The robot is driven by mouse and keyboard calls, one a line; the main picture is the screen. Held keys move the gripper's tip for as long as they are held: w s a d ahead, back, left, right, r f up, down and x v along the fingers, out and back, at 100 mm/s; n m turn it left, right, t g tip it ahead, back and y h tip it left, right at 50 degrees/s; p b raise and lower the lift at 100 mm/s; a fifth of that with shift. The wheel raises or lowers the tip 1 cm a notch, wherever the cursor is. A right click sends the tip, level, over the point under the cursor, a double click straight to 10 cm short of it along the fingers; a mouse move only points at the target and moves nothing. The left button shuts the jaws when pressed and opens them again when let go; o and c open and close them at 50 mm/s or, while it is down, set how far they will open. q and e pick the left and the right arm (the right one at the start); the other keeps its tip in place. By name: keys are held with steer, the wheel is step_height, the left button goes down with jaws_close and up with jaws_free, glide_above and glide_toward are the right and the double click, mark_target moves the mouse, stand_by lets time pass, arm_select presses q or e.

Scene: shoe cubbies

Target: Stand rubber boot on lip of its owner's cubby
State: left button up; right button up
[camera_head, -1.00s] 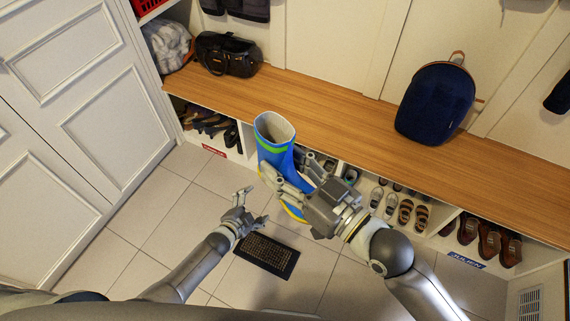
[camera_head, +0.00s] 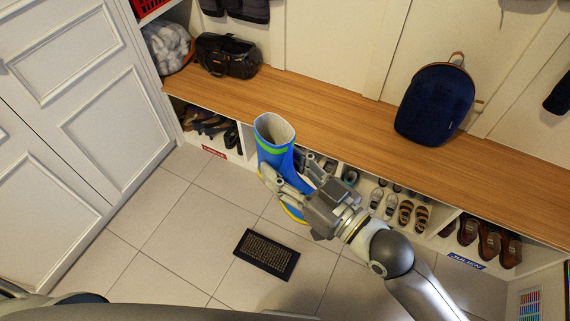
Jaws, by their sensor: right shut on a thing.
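A blue rubber boot (camera_head: 271,152) with a green band and yellow sole edge is held upright in front of the wooden bench. My right gripper (camera_head: 287,184) is shut on the boot's shaft and hides part of it. The cubbies lie under the bench. The left cubby holds dark shoes (camera_head: 208,121) and has a red name label (camera_head: 214,152), too small to read surely. The right cubby holds brown shoes (camera_head: 490,243) and has a blue label reading JULIEN (camera_head: 467,262). The middle cubby holds sandals (camera_head: 405,212); its label is hidden. My left gripper is not in view.
The bench (camera_head: 320,110) carries a black bag (camera_head: 226,56) and a navy backpack (camera_head: 436,104). A dark mat (camera_head: 266,254) lies on the tiled floor. White panelled doors (camera_head: 75,120) stand at the left. The floor before the left cubby is clear.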

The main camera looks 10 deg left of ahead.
steer(key=shift+w+d+r+m+t+h, duration=0.15)
steer(key=shift+d+r+m+t+h, duration=0.15)
steer(key=shift+r+t, duration=0.1)
steer(key=s+d+f+m+t+h, duration=0.1)
steer(key=d+f+m+t+h, duration=0.15)
steer(key=d+m+h, duration=0.6)
steer(key=s+d+f+m+t+h, duration=0.15)
steer(key=d+t+h, duration=0.3)
steer(key=d, duration=0.95)
steer(key=w+a+r+n+g+y+p, duration=0.5)
steer(key=a+r+n+g+y+p, duration=0.2)
steer(key=a+r+n+y, duration=0.3)
arm_select(q)
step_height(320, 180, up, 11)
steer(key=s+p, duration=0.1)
steer(key=p, duration=0.3)
arm_select(e)
steer(key=s+a+r+n+g+y, duration=0.3)
steer(key=s+r+n+g+y, duration=0.2)
steer(key=s+r+n+g, duration=0.7)
step_height(320, 180, up, 2)
steer(key=n+g, duration=0.1)
steer(key=n, duration=0.2)
steer(key=shift+s+a+g+y, duration=0.2)
steer(key=shift+s+g+y, duration=0.1)
